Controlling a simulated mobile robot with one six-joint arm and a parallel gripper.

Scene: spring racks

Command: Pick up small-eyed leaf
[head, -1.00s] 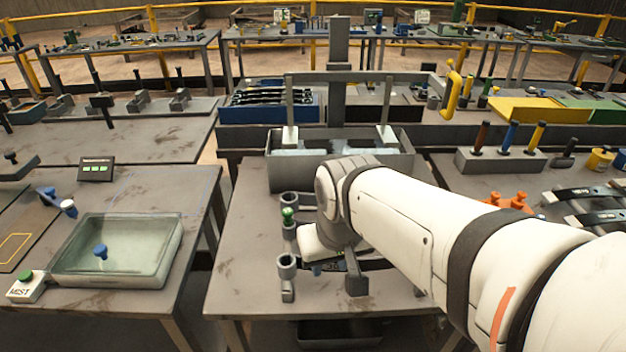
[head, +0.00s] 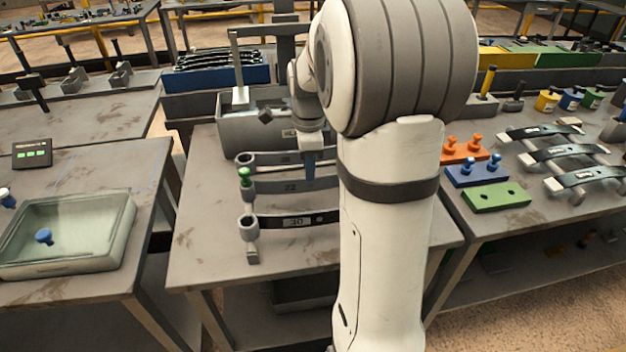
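Several dark leaf springs lie side by side on the middle table, each with a grey ring eye at its left end. The front leaf (head: 275,221) has a label that seems to read 30. The middle leaf (head: 272,187) has a label like 22, and a green-topped peg (head: 245,175) stands at its eye. The back leaf (head: 265,158) is partly hidden by my gripper. Their right ends are behind my arm. I cannot tell for sure which eye is smallest. My gripper (head: 309,168) points down over the middle and back leaves; its finger gap and any contact are unclear.
A grey bin (head: 232,133) under a frame stands behind the leaves. A glass tray (head: 125,232) with a blue knob is on the left table. Orange, blue and green blocks (head: 497,197) and more leaves (head: 560,153) lie on the right table.

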